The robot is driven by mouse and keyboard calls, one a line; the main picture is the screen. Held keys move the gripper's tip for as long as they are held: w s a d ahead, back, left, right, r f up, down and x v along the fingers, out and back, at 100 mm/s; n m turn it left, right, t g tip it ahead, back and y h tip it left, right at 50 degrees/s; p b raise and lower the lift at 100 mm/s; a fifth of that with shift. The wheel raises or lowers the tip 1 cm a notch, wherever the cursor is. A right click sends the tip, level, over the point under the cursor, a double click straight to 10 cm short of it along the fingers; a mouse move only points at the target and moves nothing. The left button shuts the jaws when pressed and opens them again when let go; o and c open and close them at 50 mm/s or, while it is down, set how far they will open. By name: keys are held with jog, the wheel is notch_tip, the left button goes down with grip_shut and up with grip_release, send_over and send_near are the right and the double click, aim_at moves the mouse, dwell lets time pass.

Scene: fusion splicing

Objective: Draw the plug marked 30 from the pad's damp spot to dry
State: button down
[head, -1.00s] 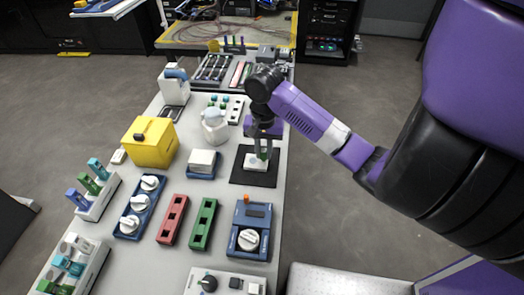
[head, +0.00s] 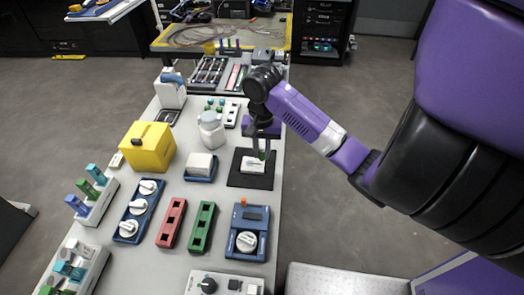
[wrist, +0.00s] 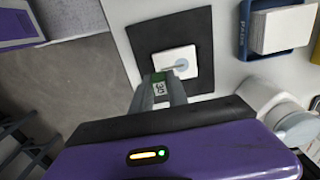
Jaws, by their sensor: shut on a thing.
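My gripper (wrist: 158,92) is shut on the green plug marked 30 (wrist: 159,88), whose label shows between the fingers in the wrist view. The white pad (wrist: 166,57) lies on a black mat (wrist: 203,40). A grey round damp spot (wrist: 182,70) shows on the pad. The plug's thin pale tip reaches over the pad to the spot; I cannot tell whether it touches. In the head view my gripper (head: 262,153) points down over the pad (head: 252,167), with the mat (head: 250,182) around it.
A blue tray with a white block (head: 200,163) and a white bottle (head: 211,130) stand left of the mat. A blue device with a white dial (head: 247,232) stands in front. The table's right edge is close to the mat.

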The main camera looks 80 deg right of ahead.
jog(key=shift+r+p, duration=1.4)
jog(key=shift+r, duration=0.1)
